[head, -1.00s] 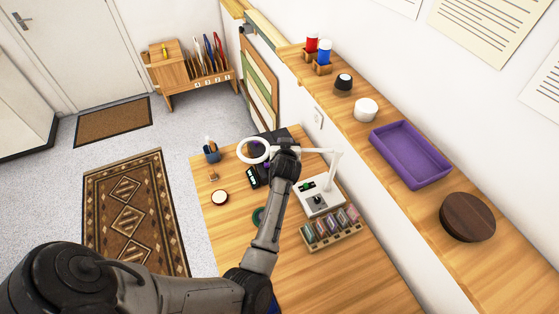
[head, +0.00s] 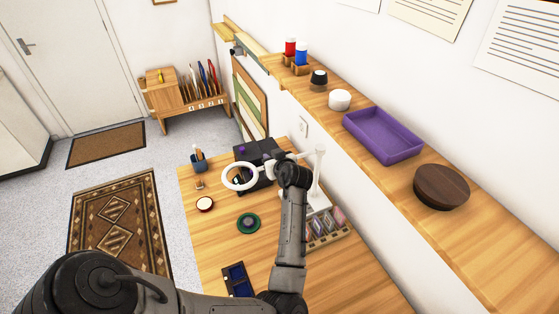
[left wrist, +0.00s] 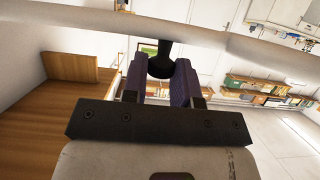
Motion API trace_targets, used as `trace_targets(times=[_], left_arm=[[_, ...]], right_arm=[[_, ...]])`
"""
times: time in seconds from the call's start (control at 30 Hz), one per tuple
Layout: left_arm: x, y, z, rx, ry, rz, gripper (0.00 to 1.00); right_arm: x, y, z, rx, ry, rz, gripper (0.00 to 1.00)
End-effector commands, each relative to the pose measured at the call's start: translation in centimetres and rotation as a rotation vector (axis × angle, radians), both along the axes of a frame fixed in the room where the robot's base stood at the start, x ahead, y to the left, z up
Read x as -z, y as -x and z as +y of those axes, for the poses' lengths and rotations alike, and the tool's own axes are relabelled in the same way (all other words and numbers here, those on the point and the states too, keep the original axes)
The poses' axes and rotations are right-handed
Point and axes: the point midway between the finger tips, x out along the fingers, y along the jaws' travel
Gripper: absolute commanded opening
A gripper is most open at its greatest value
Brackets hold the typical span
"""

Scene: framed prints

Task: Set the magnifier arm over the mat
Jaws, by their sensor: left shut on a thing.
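The white magnifier ring (head: 226,177) hangs over the desk on a white jointed arm that runs to an upright post (head: 319,172) near the wall. My left gripper (head: 290,162) is at this arm, to the right of the ring. In the left wrist view its purple-padded fingers (left wrist: 160,82) are shut on a black knob (left wrist: 161,62) under the white arm (left wrist: 190,33). A green round piece with a dark centre (head: 248,223), possibly the mat, lies on the desk nearer than the ring. The ring is not above it. My right gripper is not in view.
A dark box (head: 262,150) stands behind the ring. A pen cup (head: 199,162), a small round dish (head: 205,203), a blue tray (head: 238,280) and a rack of coloured packets (head: 325,228) are on the desk. A wall shelf (head: 388,180) runs along the right.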

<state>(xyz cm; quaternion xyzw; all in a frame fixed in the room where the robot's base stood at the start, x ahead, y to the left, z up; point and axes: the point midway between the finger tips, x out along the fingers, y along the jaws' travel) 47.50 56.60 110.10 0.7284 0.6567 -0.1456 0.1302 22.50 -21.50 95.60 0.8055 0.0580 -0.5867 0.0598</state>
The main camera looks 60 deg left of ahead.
Motion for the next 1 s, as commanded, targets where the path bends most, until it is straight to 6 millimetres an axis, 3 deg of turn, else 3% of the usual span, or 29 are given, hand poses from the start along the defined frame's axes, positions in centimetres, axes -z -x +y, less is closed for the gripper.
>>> trace_targets(times=[0.3,0.33,0.53,1.0], left_arm=[[-0.1,0.0,-0.1,-0.001,0.000,-0.003,0.00],[-0.1,0.0,-0.1,-0.001,0.000,-0.003,0.30],[-0.1,0.0,-0.1,0.000,-0.001,-0.002,0.49],[-1.2,0.2,-0.8,-0.001,-0.001,-0.003,0.49]], right_arm=[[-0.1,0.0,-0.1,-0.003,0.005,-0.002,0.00],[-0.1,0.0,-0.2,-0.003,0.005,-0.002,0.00],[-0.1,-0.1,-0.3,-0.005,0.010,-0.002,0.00],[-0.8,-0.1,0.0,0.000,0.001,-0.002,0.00]])
